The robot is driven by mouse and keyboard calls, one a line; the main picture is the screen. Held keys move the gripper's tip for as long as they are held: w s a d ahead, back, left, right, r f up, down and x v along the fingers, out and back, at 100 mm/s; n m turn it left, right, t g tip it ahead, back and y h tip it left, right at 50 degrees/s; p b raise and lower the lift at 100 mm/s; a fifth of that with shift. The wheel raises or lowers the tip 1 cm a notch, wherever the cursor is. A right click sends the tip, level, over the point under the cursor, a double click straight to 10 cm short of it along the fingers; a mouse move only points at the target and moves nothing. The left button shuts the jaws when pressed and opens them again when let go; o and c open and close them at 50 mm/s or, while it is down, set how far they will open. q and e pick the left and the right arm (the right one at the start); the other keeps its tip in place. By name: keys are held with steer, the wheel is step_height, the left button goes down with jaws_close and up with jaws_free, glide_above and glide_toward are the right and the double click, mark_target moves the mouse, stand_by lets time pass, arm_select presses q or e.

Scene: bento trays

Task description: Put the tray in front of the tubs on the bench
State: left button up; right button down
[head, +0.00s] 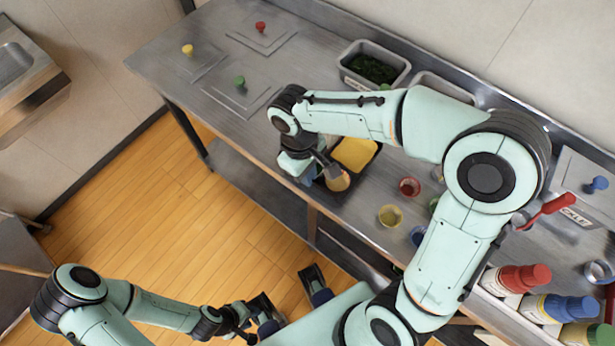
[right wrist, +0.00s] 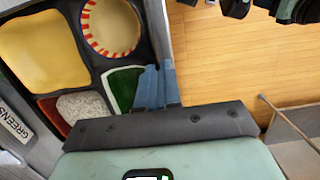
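The black tray (right wrist: 72,63) shows close up in the right wrist view. Its compartments hold yellow food, a red-and-white striped round cup, and green, white and red fillings. In the head view it is at the bench (head: 240,131), partly hidden by my right arm. My right gripper (right wrist: 157,86) has its blue fingers on the tray's side wall beside the green compartment and appears shut on it. The greens tub (head: 348,76) stands at the back of the bench; another tub (head: 424,76) is partly hidden beside it. My left gripper (head: 295,312) is open and empty, low over the floor.
Three flat lids with red (head: 260,26), yellow (head: 187,49) and green (head: 239,80) knobs lie on the bench's left. Small cups, including a red one (head: 409,187) and a yellow one (head: 390,216), stand right of the tray. Several bottles (head: 523,278) stand at lower right.

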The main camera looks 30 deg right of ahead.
steer(key=shift+f, duration=1.1)
steer(key=shift+f, duration=0.1)
steer(key=c, duration=1.7)
jaws_free()
steer(key=shift+f, duration=0.1)
steer(key=shift+c, duration=0.2)
steer(key=o, duration=0.4)
step_height(320, 180, up, 12)
steer(key=w+p, duration=0.1)
steer(key=p, duration=0.1)
steer(key=shift+w+a+r, duration=0.2)
steer(key=shift+w+a, duration=0.15)
